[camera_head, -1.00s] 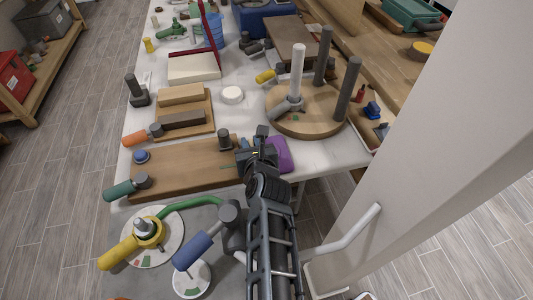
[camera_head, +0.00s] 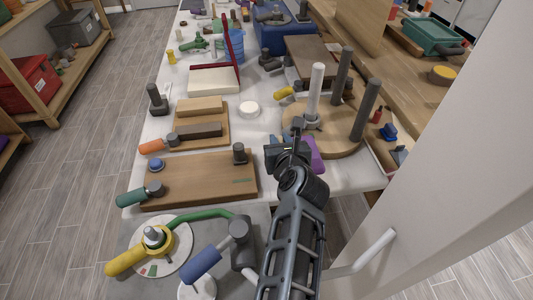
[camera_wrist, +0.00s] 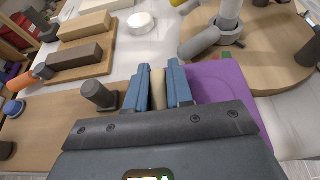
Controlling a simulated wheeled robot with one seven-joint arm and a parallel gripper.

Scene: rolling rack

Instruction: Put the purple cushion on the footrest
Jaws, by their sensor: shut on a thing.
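The purple cushion (camera_head: 317,157) is at my gripper (camera_head: 298,143) in the head view, just in front of the round wooden board. In the wrist view the cushion (camera_wrist: 226,88) extends out to the right of the blue fingers of my gripper (camera_wrist: 158,85). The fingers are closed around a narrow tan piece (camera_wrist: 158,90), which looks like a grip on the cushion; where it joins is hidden. I cannot tell whether the cushion touches the table. No thing is clearly recognisable as the footrest; a cream slab (camera_head: 213,82) by a red frame (camera_head: 234,48) stands further back.
The round board (camera_head: 345,138) with tall posts (camera_head: 364,108) stands just beyond the cushion. A flat board with a peg (camera_head: 210,180) is to the left. A white disc (camera_head: 249,109) sits in clear table space. A pale column (camera_head: 450,130) rises at right.

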